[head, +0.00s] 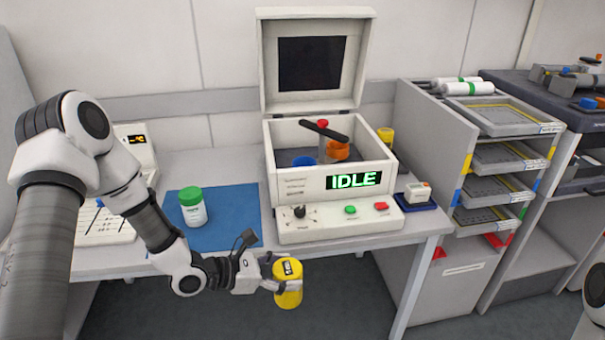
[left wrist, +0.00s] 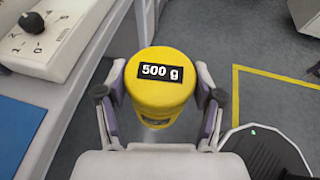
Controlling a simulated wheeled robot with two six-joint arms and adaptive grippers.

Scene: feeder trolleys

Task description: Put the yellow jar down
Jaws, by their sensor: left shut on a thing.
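The yellow jar (head: 288,290) is between the fingers of my left gripper (head: 272,274), in front of the table's front edge and above the floor. In the left wrist view the yellow jar (left wrist: 160,95) shows its round lid with a black "500 g" label. The fingers of my left gripper (left wrist: 161,84) are shut on both sides of it. The jar's lower part is mostly hidden in the wrist view. My right gripper does not show.
A white-green jar (head: 192,208) stands on a blue mat (head: 235,232) on the table. An open-lidded machine (head: 285,190) reading "IDLE" holds coloured items. A small device (head: 418,192) sits right of it. A tray rack (head: 500,155) stands right of the table. Bare mat surrounds the white-green jar.

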